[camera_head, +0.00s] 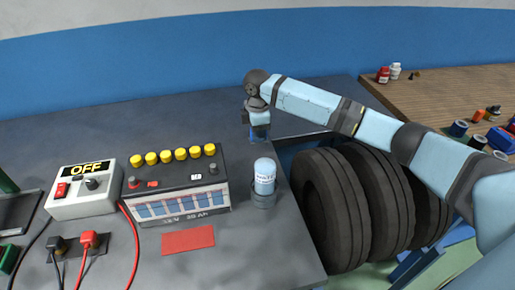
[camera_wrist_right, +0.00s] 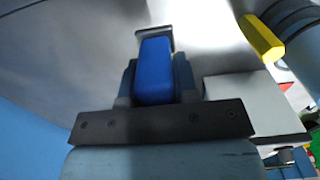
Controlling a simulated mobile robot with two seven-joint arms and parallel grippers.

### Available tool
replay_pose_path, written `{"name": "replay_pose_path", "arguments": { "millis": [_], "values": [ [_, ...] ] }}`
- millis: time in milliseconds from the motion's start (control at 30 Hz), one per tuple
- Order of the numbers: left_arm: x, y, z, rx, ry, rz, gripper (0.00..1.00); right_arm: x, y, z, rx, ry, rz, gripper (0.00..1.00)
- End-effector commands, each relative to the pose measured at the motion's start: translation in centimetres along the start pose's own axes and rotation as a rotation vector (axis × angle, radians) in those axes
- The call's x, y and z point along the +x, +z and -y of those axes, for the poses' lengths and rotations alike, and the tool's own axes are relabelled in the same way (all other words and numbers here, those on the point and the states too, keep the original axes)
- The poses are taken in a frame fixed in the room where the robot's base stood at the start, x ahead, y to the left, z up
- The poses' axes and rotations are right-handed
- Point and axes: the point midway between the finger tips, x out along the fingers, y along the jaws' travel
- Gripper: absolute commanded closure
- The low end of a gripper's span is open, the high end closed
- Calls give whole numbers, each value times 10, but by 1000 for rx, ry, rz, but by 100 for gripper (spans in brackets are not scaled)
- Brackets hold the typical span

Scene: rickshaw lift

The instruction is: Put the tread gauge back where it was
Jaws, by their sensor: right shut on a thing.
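My right gripper (camera_head: 259,133) is at the back of the grey bench, beyond the bottle and behind the battery's right end. It is shut on a small blue thing, which I take to be the tread gauge (camera_wrist_right: 155,70). In the right wrist view the blue body sits between the two grey fingers, with a grey metal piece at its far end. In the head view only a little blue shows at the fingertips. I cannot tell whether it touches the bench top. My left gripper is not in view.
A battery (camera_head: 180,190) with yellow caps, a charger box (camera_head: 84,191) marked OFF and a bottle (camera_head: 264,178) in a holder stand on the bench. A red mat (camera_head: 188,240) lies in front. Tyres (camera_head: 335,205) stand right of the bench edge. The back left bench is clear.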

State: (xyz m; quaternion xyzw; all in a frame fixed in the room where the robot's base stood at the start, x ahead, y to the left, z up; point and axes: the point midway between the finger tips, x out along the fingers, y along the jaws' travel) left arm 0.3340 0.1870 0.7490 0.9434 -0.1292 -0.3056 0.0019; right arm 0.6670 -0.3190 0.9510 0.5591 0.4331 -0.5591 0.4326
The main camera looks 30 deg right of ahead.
Motion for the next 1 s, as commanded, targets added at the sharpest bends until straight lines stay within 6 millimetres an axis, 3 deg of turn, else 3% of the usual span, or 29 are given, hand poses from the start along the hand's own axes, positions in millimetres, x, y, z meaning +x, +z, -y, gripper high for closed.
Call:
{"name": "replay_pose_path", "arguments": {
  "millis": [167,500,867,900,1000],
  "values": [
    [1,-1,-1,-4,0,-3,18,11,0,0,1,0,1,100],
    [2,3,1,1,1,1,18,61,0,0,-1,0,0,100],
    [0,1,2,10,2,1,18,64,0,0,0,0,0,100],
    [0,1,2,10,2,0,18,65,0,0,0,0,0,68],
    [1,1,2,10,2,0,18,65,0,0,0,0,0,47]
  ]
}}
